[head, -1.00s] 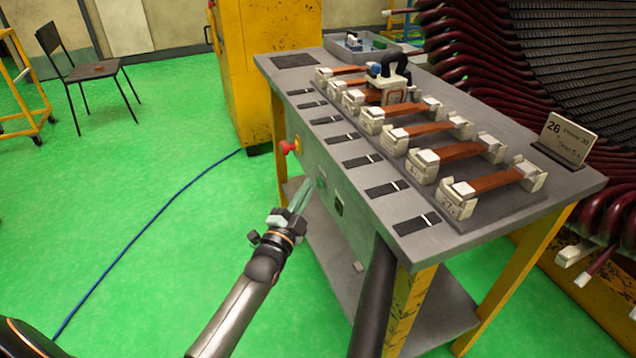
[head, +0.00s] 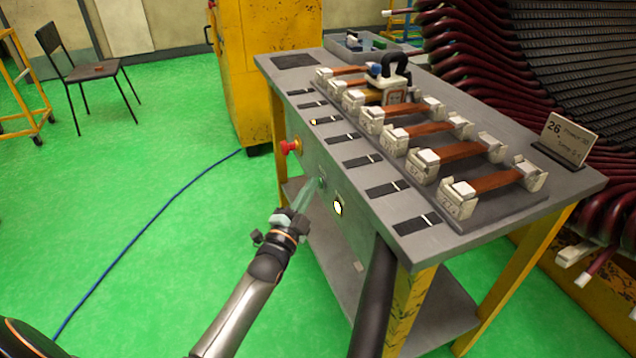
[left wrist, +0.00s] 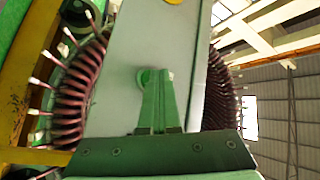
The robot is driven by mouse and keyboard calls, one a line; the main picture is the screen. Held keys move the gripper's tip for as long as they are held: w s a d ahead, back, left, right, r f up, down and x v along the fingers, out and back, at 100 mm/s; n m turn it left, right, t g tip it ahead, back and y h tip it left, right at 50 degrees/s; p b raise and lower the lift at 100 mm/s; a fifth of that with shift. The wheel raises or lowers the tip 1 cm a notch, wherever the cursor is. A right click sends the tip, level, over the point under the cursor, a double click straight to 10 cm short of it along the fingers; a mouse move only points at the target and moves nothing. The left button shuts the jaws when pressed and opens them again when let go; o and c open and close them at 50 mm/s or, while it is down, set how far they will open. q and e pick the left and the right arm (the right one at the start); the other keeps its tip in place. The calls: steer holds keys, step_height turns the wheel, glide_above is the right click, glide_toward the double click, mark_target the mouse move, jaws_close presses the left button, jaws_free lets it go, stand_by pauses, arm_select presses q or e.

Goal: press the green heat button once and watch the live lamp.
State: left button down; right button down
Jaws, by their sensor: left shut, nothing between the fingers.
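My left gripper (head: 305,198) is shut and empty, with its fingertips at the green heat button (head: 321,182) on the bench's front panel. In the left wrist view the fingertips (left wrist: 157,75) overlap the green button (left wrist: 145,73) and hide part of it; I cannot tell whether they touch it. A round lamp (head: 337,208) on the same panel, to the right of the button, glows pale yellow. My right gripper is not in view.
A red stop knob (head: 291,147) juts from the panel to the left of the button. Copper bars in pale blocks (head: 460,151) and a black-handled tool (head: 390,80) stand on the bench top (head: 420,245). A card (head: 567,140) stands at the right. Green floor (head: 180,260) is open at left.

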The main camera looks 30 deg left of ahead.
arm_select(q)
steer(key=shift+s, duration=0.1)
steer(key=shift+s+a+p, duration=0.4)
steer(key=shift+s+a, duration=0.05)
steer(key=shift+s, duration=0.05)
steer(key=shift+s+a+p, duration=1)
steer(key=shift+s+a, duration=0.65)
steer(key=shift+s, duration=0.3)
